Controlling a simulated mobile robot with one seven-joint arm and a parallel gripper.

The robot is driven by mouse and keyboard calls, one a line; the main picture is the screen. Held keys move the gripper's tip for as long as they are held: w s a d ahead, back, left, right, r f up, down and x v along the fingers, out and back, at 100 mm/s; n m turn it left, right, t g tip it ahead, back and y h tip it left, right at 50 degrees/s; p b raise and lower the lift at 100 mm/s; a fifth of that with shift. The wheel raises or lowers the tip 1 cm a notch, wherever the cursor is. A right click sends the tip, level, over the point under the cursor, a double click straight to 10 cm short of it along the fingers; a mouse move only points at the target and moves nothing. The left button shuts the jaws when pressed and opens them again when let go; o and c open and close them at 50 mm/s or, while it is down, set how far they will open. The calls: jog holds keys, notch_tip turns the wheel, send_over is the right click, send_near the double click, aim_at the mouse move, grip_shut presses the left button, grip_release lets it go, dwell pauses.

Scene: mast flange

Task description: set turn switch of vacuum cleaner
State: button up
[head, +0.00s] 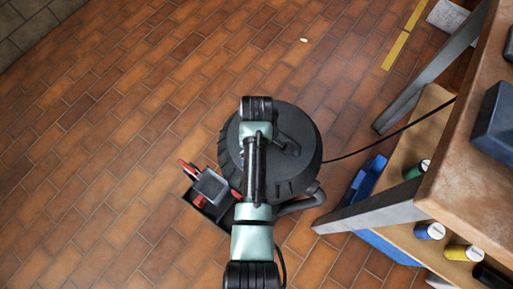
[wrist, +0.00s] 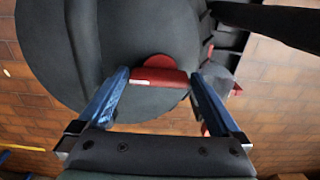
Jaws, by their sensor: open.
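The vacuum cleaner (head: 302,137) is a black round-topped machine on the tiled floor, partly covered by my arm in the head view. In the wrist view its dark round body (wrist: 140,30) fills the upper middle. The red turn switch (wrist: 165,78) sits on it, with a round base and a bar with a small white mark. My gripper (wrist: 160,74) is open, with one blue finger on each side of the red bar. A gap seems to show between each fingertip and the bar; contact is hard to judge. In the head view the switch and fingers are hidden.
A dark tray (head: 207,209) with red-handled items and a grey box stands left of the vacuum. A workbench (head: 475,180) with cans on its lower shelf is at the right, near a blue object (head: 367,180). A cable runs toward it. The left floor is clear.

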jog(key=c, duration=1.1)
jog(key=shift+o, duration=0.2)
jog(key=shift+r+m+p, duration=0.15)
jog(key=shift+m+p, duration=0.15)
jog(key=shift+p, duration=0.1)
jog(key=m+p, duration=0.2)
jog(key=shift+r+m, duration=0.1)
jog(key=shift+m, duration=0.2)
jog(key=m+p, duration=0.3)
jog(key=m, duration=0.2)
jog(key=shift+p, duration=0.3)
jog(key=m+p, duration=0.1)
jog(key=m, duration=0.4)
jog(key=m+p, duration=0.1)
jog(key=m, duration=0.3)
jog(key=shift+m, duration=0.3)
jog(key=shift+f, duration=0.2)
